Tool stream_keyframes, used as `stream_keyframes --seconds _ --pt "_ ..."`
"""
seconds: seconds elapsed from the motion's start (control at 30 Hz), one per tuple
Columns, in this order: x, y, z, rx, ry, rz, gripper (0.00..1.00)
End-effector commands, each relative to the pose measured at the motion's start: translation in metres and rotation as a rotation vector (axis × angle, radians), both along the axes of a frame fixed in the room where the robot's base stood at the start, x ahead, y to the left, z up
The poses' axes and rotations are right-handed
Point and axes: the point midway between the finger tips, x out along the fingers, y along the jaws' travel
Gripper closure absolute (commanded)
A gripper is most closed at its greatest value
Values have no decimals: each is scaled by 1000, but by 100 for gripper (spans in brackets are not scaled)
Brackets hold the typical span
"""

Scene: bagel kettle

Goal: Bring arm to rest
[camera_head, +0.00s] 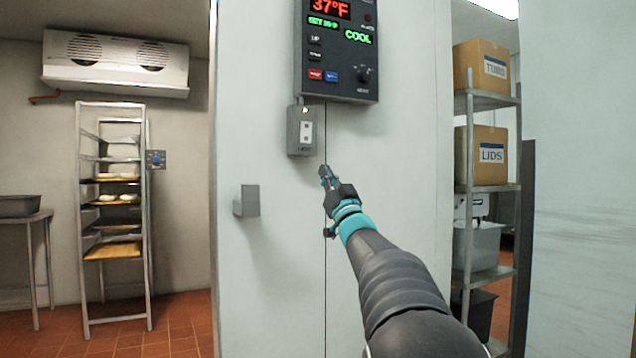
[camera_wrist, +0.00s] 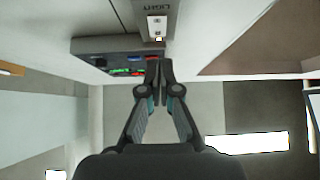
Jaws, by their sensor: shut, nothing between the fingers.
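My gripper (camera_head: 326,172) is raised in front of the pale wall panel, just below and to the right of a small grey light switch box (camera_head: 301,131). In the wrist view the fingers of my gripper (camera_wrist: 159,68) are together and hold nothing. The switch box, marked LIGHT, shows beyond the fingertips in the wrist view (camera_wrist: 155,24). Whether the fingertips touch the switch or the wall cannot be told. My arm reaches up from the lower right in the head view.
A dark control panel (camera_head: 337,48) reading 37°F and COOL hangs above the switch. A grey block (camera_head: 247,201) juts from the wall at left. A tray rack (camera_head: 113,215) stands in the room at left. A shelf with boxes (camera_head: 486,188) stands at right.

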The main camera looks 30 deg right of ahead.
Motion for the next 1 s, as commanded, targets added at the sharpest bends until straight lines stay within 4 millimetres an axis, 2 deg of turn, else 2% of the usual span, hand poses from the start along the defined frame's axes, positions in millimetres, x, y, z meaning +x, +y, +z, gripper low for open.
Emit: stream_keyframes --seconds 0.27,0.37,0.4,0.47,0.57,0.63,0.7,0.77,0.87,1.0 --pt "2 -1 -2 -13 10 -21 100" --pt "10 -13 -13 -10 73 -84 100" --pt "15 -21 -23 0 117 -121 100" --pt "25 -36 -50 28 212 -181 100" --pt "34 -60 -111 83 401 -274 100" --pt "29 -70 -153 121 544 -333 100" --pt "17 -70 -191 156 686 -377 100" --pt "3 -64 -221 179 808 -402 100" --pt "-29 -40 -269 210 1014 -420 100" --pt "-88 6 -322 231 1280 -407 100"
